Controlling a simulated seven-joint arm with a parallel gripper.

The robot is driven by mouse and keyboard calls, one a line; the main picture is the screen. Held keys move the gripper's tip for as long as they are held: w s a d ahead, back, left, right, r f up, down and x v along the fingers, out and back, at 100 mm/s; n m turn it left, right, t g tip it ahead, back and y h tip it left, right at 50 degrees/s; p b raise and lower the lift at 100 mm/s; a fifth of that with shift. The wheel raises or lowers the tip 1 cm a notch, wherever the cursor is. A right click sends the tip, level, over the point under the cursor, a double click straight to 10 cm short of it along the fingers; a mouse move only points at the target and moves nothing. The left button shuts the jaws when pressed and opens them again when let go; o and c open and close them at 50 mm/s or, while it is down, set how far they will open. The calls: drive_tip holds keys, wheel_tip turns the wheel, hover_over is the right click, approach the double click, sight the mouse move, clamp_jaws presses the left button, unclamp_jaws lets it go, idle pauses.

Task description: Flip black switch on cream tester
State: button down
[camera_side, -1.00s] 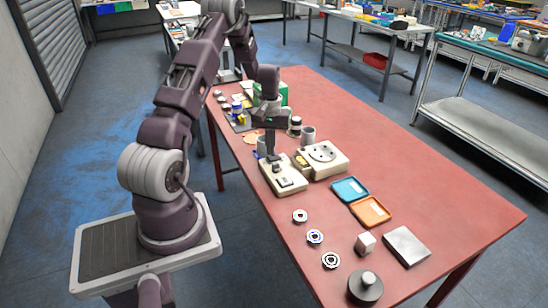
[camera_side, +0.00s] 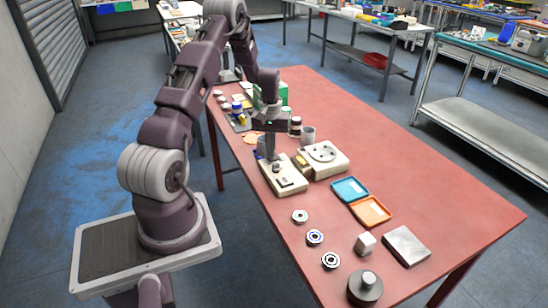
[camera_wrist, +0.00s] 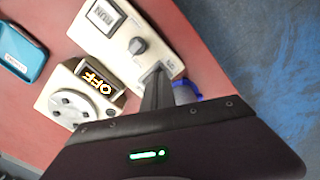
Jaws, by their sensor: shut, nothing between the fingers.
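The cream tester (camera_side: 287,183) is a flat box near the table's left side. In the wrist view the tester (camera_wrist: 115,55) has a small window at its far end and a black knob (camera_wrist: 138,46) on top. My gripper (camera_side: 271,157) is shut and empty, pointing down at the tester's rear end. In the wrist view the closed fingertips (camera_wrist: 156,78) are over the tester's near end, beside the knob. They cover that end, so the black switch is not clearly seen, and I cannot tell whether they touch it.
A second cream box (camera_side: 335,168) with a round disc stands close by; a lit "OFF" display (camera_wrist: 101,86) is on its side facing the tester. A grey cup (camera_side: 308,134) and bottles stand behind. Blue (camera_side: 349,188) and orange (camera_side: 372,210) trays lie to the right.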

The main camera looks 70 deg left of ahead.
drive_tip(key=shift+f, duration=0.4)
drive_tip(key=shift+r, duration=3.5)
drive_tip(key=s+d+r+m+t+y, duration=0.1)
drive_tip(key=s+d+r+m+t, duration=0.15)
drive_tip(key=d+r, duration=0.85)
drive_tip(key=s+d+r+m+t, duration=0.1)
drive_tip(key=d+r+m, duration=0.3)
drive_tip(key=d+r, duration=0.7)
drive_tip(key=s+d+m+t+h, duration=0.1)
drive_tip(key=s+d+m, duration=0.4)
drive_tip(key=s+d, duration=0.7)
drive_tip(key=s+t, duration=0.1)
drive_tip(key=s, duration=0.1)
drive_tip(key=shift+s, duration=0.4)
